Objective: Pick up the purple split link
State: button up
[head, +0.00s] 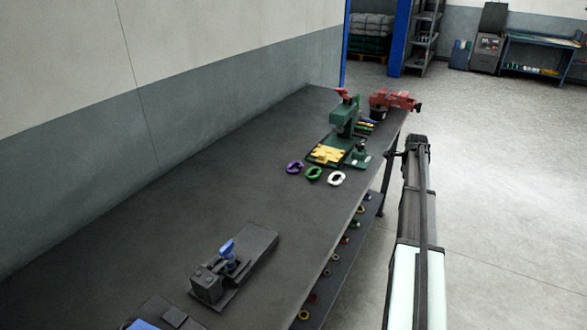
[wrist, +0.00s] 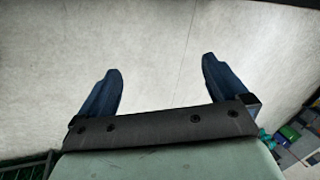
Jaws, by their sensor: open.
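The purple split link (head: 294,168) lies flat on the dark workbench (head: 190,185) in the head view, leftmost in a row of three links. A green link (head: 313,173) and a white link (head: 336,179) lie to its right. My gripper (wrist: 160,85) shows in the wrist view with its two blue fingers spread wide and nothing between them. The links are not in the wrist view. In the head view my arm stands right of the bench, and the fingers cannot be made out there.
A green press (head: 344,122) with a yellow block (head: 328,154) stands just behind the links. A red vise (head: 392,101) is at the bench's far right corner. The bench between is clear.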

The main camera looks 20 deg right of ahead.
jog(key=shift+m+t+y, duration=0.4)
jog(key=shift+m+y, duration=0.5)
jog(key=w+a+r, duration=0.2)
jog(key=a+r, duration=0.2)
jog(key=w+a+r, duration=0.3)
jog(key=a, duration=0.1)
jog(key=w+a+r, duration=0.2)
jog(key=a+r, duration=0.2)
jog(key=shift+w+a+r, duration=0.2)
jog(key=shift+a+r, duration=0.15)
jog(key=shift+a, duration=0.05)
jog(key=w+a+r+m+g+y, duration=0.15)
jog(key=a+r, duration=0.25)
jog(key=a, duration=0.8)
jog(key=a+r+t+y, duration=0.1)
jog(key=a+r+y, duration=0.15)
jog(key=a, duration=0.95)
send_near(293, 169)
jog(key=shift+g, duration=0.25)
jog(key=x, duration=0.6)
jog(key=shift+w+a+f, duration=0.1)
jog(key=shift+w+a, duration=0.05)
jog(key=shift+w, duration=0.2)
jog(key=shift+c, duration=0.5)
jog(key=c, duration=1)
